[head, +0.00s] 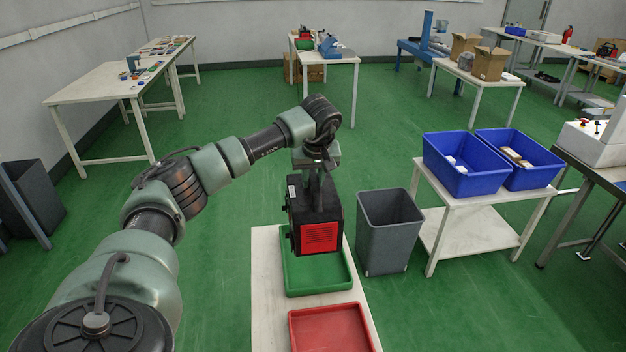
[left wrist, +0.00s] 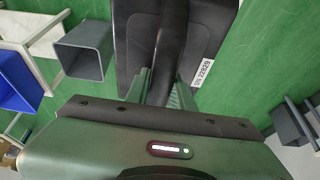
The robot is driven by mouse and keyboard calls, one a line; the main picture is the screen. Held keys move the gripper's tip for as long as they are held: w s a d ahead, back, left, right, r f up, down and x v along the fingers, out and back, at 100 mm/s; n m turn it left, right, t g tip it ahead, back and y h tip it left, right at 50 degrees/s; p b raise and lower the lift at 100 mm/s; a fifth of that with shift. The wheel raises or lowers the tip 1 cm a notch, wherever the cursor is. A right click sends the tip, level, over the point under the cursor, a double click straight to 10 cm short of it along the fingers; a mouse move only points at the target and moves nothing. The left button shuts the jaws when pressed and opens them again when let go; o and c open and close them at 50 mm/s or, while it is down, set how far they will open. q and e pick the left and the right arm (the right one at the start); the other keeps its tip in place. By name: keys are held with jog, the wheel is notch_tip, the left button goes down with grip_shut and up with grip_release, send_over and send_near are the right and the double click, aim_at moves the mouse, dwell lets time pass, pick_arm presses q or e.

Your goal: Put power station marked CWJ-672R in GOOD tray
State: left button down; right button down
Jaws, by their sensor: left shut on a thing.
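A black power station (head: 294,222) with a red front panel hangs upright from my left gripper (head: 317,188). The gripper is shut on its top handle, which also shows in the left wrist view (left wrist: 165,50). A white serial label (left wrist: 203,73) is on the power station; the marking CWJ-672R cannot be read. A green tray (head: 320,288) lies on a white table directly below and around the power station in the picture. I cannot tell if its base touches the tray floor. No GOOD lettering shows. My right gripper is not in view.
A red tray (head: 330,328) lies nearer on the same white table (head: 268,300). A grey bin (head: 388,235) stands right of the table. Two blue crates (head: 465,180) with items sit on a white side table. Open green floor lies to the left.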

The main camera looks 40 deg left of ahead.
pick_arm(q)
jog(key=shift+f+b, duration=0.65)
jog(key=shift+b, duration=0.15)
notch_tip(320, 180, down, 3)
jog(key=b, duration=0.2)
jog(key=shift+w+b, duration=0.1)
jog(key=shift+b, duration=0.3)
jog(key=shift+f+b, duration=1.5)
jog(key=shift+f, duration=1.35)
jog(key=shift+f, duration=0.45)
